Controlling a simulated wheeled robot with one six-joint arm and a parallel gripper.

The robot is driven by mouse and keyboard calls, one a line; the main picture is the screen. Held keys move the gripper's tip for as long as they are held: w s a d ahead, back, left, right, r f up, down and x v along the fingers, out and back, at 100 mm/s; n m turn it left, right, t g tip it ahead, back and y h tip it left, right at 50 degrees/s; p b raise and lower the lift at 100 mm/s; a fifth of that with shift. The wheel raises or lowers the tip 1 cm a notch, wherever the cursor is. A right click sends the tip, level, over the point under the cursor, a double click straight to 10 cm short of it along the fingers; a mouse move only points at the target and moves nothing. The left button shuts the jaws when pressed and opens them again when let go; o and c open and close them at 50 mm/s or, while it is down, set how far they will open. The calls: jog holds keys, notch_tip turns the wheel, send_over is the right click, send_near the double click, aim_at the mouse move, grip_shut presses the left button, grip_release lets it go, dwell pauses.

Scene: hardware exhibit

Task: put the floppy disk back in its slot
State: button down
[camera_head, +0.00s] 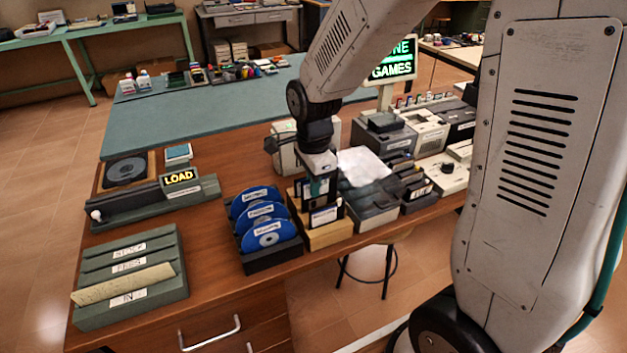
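A wooden floppy rack (329,236) stands near the front edge of the brown desk. A dark floppy disk (326,215) with a white label stands upright in its front part. Another dark disk with a pale patch (319,188) shows higher up, right under my gripper (319,178). My gripper points down over the rack. Its fingertips blend with the dark disk, so I cannot tell whether it is shut on that disk or whether the disk sits in the rack. The slots behind are mostly hidden by the gripper and disks.
A dark holder (272,262) with several blue discs stands just left of the rack. A grey drive with crumpled white paper (364,168) stands to the right. A LOAD sign (180,177) and a letter tray (168,290) are further left. Bare desk lies between them.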

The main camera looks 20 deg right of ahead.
jog(key=shift+f, duration=1.65)
jog(key=c, duration=1.6)
grip_release()
jog(key=shift+r, duration=4.05)
